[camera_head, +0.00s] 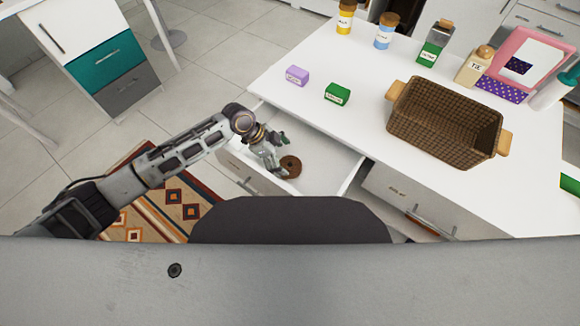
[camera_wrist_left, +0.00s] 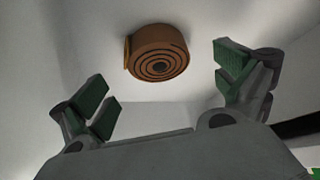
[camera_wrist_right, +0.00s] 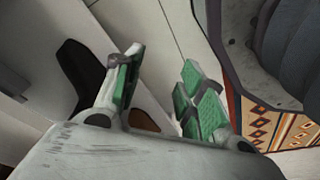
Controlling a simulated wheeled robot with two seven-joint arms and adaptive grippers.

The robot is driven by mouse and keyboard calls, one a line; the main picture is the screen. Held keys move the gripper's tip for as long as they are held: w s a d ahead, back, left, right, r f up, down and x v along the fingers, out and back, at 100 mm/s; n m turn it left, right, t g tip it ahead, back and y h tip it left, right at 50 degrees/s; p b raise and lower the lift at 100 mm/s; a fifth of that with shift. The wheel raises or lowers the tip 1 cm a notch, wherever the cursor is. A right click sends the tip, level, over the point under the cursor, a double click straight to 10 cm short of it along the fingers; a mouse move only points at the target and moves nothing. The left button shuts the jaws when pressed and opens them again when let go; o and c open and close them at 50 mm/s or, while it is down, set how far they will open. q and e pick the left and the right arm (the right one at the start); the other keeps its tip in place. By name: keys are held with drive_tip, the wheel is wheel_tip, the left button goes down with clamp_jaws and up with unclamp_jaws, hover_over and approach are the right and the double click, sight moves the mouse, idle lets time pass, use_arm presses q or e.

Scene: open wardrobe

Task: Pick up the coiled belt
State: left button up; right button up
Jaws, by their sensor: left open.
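The coiled belt (camera_head: 291,167) is a brown spiral roll lying in the open white drawer (camera_head: 325,158). In the left wrist view the belt (camera_wrist_left: 158,52) shows its spiral face, just beyond the fingertips and between their lines. My left gripper (camera_head: 281,156) is over the drawer at the left side of the belt, close to it. Its green-padded fingers (camera_wrist_left: 168,85) are spread apart with nothing between them. My right gripper (camera_wrist_right: 165,88) shows only in its own wrist view, with its fingers apart and empty, away from the belt.
The white tabletop beside the drawer holds a wicker basket (camera_head: 444,122), a green box (camera_head: 337,94), a purple box (camera_head: 297,76) and several bottles and jars at the back. Another drawer (camera_head: 408,205) is to the right. A patterned rug (camera_head: 170,205) lies on the floor.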

sight(290, 165)
use_arm(q)
drive_tip(key=shift+d+f, duration=0.25)
drive_tip(key=shift+f, duration=0.1)
drive_tip(key=shift+s+d+f, duration=0.1)
drive_tip(key=shift+d+f, duration=0.1)
drive_tip(key=shift+f, duration=0.1)
drive_tip(key=b+x, duration=0.1)
drive_tip(key=x, duration=0.1)
drive_tip(key=shift+d+f, duration=0.2)
drive_tip(key=shift+f, duration=0.05)
drive_tip(key=shift+d+f, duration=0.25)
drive_tip(key=shift+f, duration=0.2)
use_arm(e)
drive_tip(key=r, duration=0.2)
drive_tip(key=a+r, duration=0.1)
drive_tip(key=shift+w, duration=0.35)
drive_tip(key=shift+w, duration=0.1)
use_arm(q)
drive_tip(key=shift+c, duration=0.2)
